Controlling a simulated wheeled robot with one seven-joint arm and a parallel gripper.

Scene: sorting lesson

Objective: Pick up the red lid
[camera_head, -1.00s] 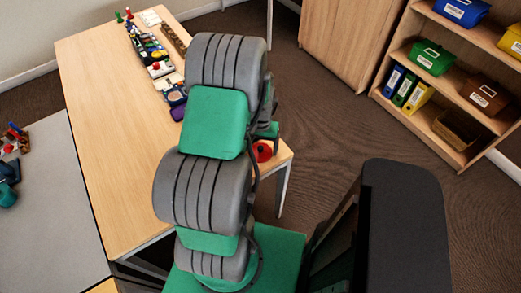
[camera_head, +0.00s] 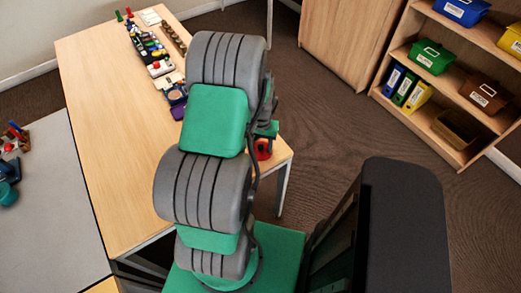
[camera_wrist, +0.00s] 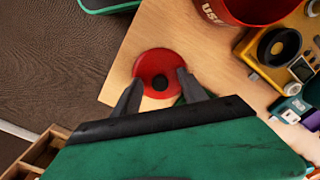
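The red lid (camera_wrist: 148,68) is a round disc with a dark knob in its middle. It lies on the wooden table (camera_wrist: 195,50) near a corner. My gripper (camera_wrist: 158,77) is open, with one dark fingertip on each side of the knob, over the lid in the wrist view. I cannot tell whether the fingers touch the lid.
A red container with lettering (camera_wrist: 228,14) and a yellow camera-like toy (camera_wrist: 257,55) stand to the right of the lid in the wrist view. A shelf (camera_head: 430,120) with bins stands at the right.

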